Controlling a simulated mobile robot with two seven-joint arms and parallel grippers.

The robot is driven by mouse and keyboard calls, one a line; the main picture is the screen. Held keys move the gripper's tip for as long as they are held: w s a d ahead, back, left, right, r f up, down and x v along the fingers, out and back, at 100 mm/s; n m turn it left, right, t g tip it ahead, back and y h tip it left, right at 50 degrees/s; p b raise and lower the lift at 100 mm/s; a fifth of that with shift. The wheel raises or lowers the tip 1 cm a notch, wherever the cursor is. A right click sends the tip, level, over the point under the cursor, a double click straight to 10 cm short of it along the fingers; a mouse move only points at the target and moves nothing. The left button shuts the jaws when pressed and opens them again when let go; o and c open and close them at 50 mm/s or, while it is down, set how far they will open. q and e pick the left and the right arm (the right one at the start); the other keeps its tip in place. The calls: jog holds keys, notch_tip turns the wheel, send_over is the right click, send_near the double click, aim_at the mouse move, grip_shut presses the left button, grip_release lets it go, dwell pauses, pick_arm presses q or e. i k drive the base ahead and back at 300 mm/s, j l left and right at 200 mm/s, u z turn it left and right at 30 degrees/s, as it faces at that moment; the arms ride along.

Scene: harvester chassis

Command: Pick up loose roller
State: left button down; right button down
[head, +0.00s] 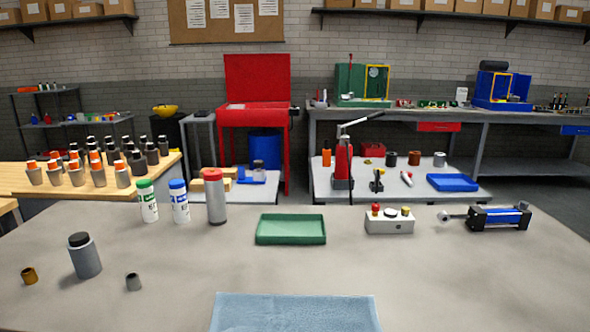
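No part is marked as the loose roller, and I cannot tell for certain which one it is. On the near left of the grey table stand a small brown-gold cylinder (29,276), a small dark grey cylinder (133,282) and a larger grey cylinder with a black top (85,259). The three stand apart from each other. The small grey one seems to have a dark opening in its top. Neither of my grippers is in the head view.
The grey table (420,285) also holds a green-capped tub (147,201), a blue-capped tub (180,202), a red-topped grey cylinder (215,198), a green tray (291,229), a button box (390,220), a blue-black cylinder unit (490,217) and a blue cloth (295,313). The near right is clear.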

aim_at(86, 259)
jog(key=u, duration=1.25)
jog(key=i+j+z, duration=0.1)
jog(key=i+j, duration=0.15)
jog(key=j, duration=0.15)
jog(key=i+j+z, duration=0.1)
jog(key=j, duration=0.3)
jog(key=i, duration=0.1)
